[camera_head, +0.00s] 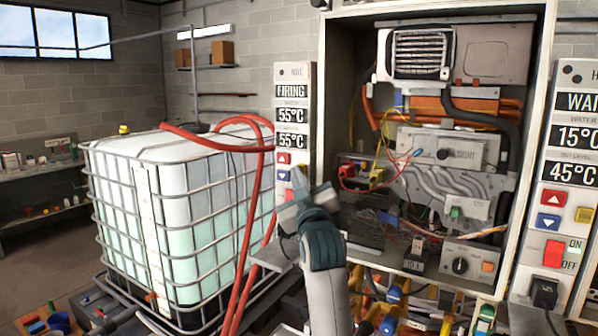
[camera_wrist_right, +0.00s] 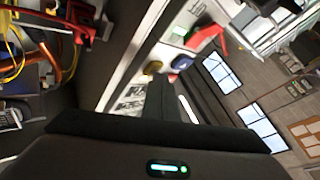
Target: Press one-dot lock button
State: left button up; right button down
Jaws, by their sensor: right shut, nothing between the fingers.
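The left heater panel (camera_head: 295,108) reads FIRING and 55°C, with what looks like one dark dot at its top. It has a red up button (camera_head: 284,158) and a blue down button (camera_head: 284,175). My right gripper (camera_head: 299,183) is shut and empty, in front of this panel's lower part and covering some of it. In the right wrist view the dark fingers (camera_wrist_right: 160,98) point toward a yellow button (camera_wrist_right: 153,67) close to the tips and a blue button (camera_wrist_right: 181,61). Whether the fingers touch the yellow button I cannot tell. My left gripper is not in view.
The open heater cabinet (camera_head: 543,120) with wires and hoses stands right of the panel. A second panel (camera_head: 573,190) is at the far right. A caged water tank (camera_head: 180,225) and red hoses (camera_head: 241,250) stand close on the left.

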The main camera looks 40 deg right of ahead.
jog(key=shift+s+a+p, duration=0.3)
jog(key=shift+a, duration=0.3)
dwell(0.4)
jog(key=s+a+p, duration=0.1)
jog(key=s+a, duration=0.1)
jog(key=a, duration=0.3)
jog(key=shift+s+a, duration=0.15)
jog(key=shift+a, duration=0.15)
